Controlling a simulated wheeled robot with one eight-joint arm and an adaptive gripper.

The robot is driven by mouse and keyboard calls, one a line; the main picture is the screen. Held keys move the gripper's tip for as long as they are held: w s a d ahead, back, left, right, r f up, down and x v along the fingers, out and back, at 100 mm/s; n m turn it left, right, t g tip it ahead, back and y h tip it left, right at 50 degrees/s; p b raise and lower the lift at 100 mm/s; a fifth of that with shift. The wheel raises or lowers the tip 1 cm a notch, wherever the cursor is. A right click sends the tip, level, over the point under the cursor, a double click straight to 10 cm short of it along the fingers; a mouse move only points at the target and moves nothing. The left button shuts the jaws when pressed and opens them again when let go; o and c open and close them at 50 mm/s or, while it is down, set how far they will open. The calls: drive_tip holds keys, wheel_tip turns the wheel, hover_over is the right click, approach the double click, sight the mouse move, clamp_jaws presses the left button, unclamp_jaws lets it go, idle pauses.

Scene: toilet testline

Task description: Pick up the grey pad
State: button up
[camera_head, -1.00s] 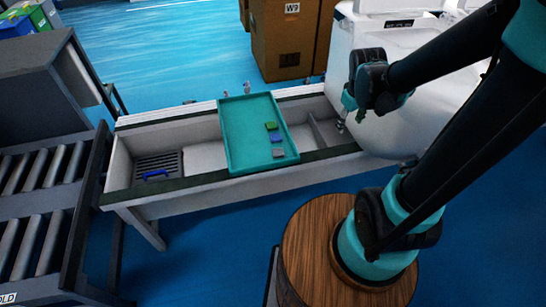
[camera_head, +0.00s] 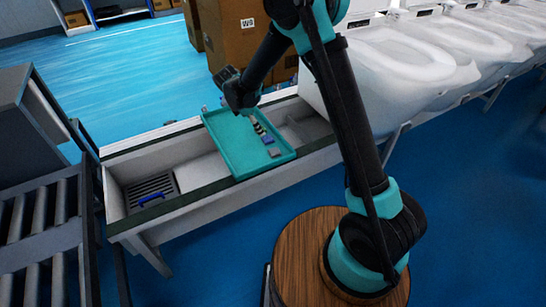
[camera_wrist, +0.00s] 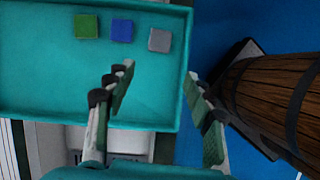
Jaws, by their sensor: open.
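The grey pad (camera_head: 274,152) lies flat in the near right part of the teal tray (camera_head: 228,148). In the wrist view the grey pad (camera_wrist: 160,40) is rightmost in a row of three pads, beyond my fingertips and roughly in line with the gap between them. My gripper (camera_head: 259,129) is over the tray, beside the pads and apart from the grey one. In the wrist view my gripper (camera_wrist: 159,77) has its fingers spread with nothing between them.
A blue pad (camera_wrist: 121,31) and a green pad (camera_wrist: 87,27) lie beside the grey one. The tray rests across a white trough (camera_head: 195,172). A roller conveyor (camera_head: 40,215) stands left, cardboard boxes (camera_head: 228,35) behind, white toilets (camera_head: 400,65) at right.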

approach(274, 151)
wheel_tip(274, 151, down, 3)
drive_tip(key=shift+d+r, duration=0.1)
drive_tip(key=shift+d, duration=0.05)
drive_tip(key=shift+d+x, duration=0.1)
drive_tip(key=shift+x, duration=1.25)
drive_tip(key=shift+d+x, duration=0.15)
drive_tip(key=shift+x, duration=1.2)
drive_tip(key=shift+w+r, duration=0.15)
drive_tip(key=c, duration=0.5)
